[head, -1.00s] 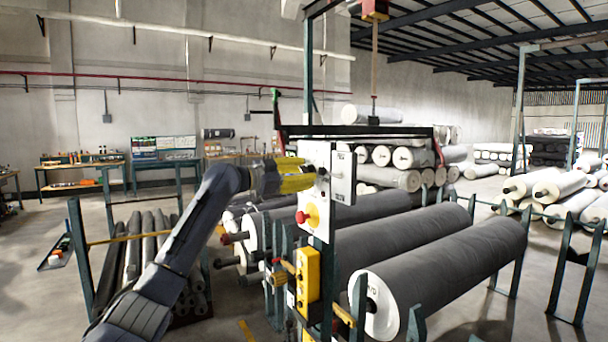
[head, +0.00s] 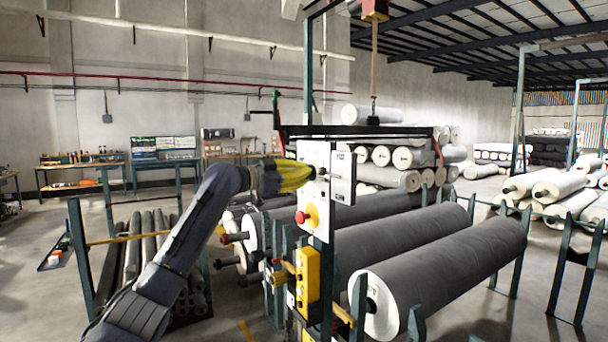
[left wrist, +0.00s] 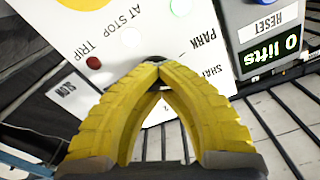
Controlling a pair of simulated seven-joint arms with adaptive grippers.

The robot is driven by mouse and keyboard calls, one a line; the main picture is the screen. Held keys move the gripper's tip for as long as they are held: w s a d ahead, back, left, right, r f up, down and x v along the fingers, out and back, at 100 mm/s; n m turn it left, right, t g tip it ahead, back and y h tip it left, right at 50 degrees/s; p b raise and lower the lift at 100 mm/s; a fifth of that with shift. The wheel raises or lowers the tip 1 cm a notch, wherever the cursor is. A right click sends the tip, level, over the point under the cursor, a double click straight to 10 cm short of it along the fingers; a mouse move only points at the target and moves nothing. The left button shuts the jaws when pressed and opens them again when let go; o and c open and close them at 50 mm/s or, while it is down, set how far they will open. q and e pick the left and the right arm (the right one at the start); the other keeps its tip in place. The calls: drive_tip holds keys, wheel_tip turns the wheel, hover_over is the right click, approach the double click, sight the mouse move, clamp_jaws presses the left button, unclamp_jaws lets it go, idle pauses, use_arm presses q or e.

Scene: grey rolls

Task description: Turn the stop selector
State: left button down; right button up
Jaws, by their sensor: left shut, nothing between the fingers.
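The white control panel (head: 318,213) stands upright on a post in the middle of the head view. It carries a red push button on a yellow base (head: 308,215) low down. In the left wrist view the panel (left wrist: 140,50) is lettered "AT STOP", "TRIP" and "PARK". My left gripper (head: 311,172) has yellow fingers that are shut with nothing between them, tips at the panel's upper part. In the left wrist view its fingertips (left wrist: 157,66) meet in front of the panel. I cannot make out the stop selector; the fingers may hide it. My right gripper is not in view.
A yellow button box (head: 307,275) hangs below the panel. Large grey rolls (head: 440,262) lie on a rack to the right. In the left wrist view a grey box with "RESET" and "0 lifts" (left wrist: 265,40) adjoins the panel. Open floor lies at the left.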

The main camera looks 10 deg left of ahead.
use_arm(q)
drive_tip(key=n, duration=0.6)
drive_tip(key=shift+f+n, duration=0.2)
drive_tip(key=shift+n, duration=0.1)
drive_tip(key=c, duration=0.7)
unclamp_jaws()
drive_tip(key=v, duration=1.2)
